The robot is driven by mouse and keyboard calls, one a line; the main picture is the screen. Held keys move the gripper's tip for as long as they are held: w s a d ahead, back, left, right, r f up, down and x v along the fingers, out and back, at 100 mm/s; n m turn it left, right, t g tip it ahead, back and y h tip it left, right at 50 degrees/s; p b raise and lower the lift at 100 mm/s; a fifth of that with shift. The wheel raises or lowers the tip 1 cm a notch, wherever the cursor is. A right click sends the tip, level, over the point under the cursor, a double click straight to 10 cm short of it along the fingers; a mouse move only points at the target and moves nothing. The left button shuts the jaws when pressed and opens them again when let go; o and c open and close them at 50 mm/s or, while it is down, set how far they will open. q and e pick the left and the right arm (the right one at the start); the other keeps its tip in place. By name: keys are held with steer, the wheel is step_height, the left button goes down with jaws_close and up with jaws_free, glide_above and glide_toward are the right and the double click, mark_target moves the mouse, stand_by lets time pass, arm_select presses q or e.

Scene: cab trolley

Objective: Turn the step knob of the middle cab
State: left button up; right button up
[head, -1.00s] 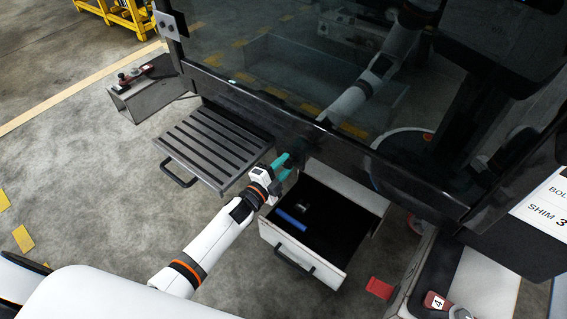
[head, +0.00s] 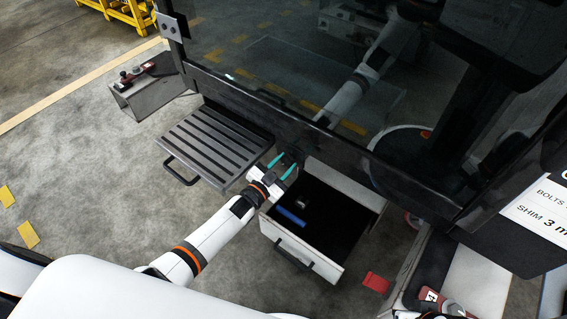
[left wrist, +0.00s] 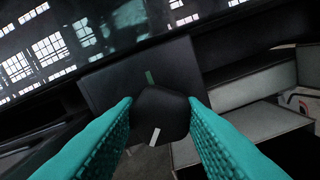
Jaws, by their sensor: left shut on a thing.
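The step knob (left wrist: 161,112) is dark and faceted, with a white line on its face, on a square dark plate (left wrist: 108,88) with a green mark above the knob. The white line sits low on the knob, away from the green mark. My left gripper (left wrist: 161,108) has its two teal fingers on either side of the knob and is shut on it. In the head view my left gripper (head: 282,165) is at the cab's lower edge, and its fingers largely hide the knob there. My right gripper is not in view.
A slatted step (head: 215,146) is left of the gripper. An open drawer (head: 337,270) with a blue item (head: 291,217) lies just right and below. The dark cab glass (head: 300,70) rises behind. A grey box (head: 150,95) stands further left.

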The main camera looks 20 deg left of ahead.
arm_select(q)
steer(key=shift+n, duration=0.7)
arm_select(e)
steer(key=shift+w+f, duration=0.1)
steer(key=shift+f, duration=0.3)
arm_select(q)
steer(key=shift+f, duration=0.1)
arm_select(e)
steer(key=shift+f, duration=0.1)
arm_select(q)
steer(key=o, duration=1)
steer(key=shift+s, duration=0.1)
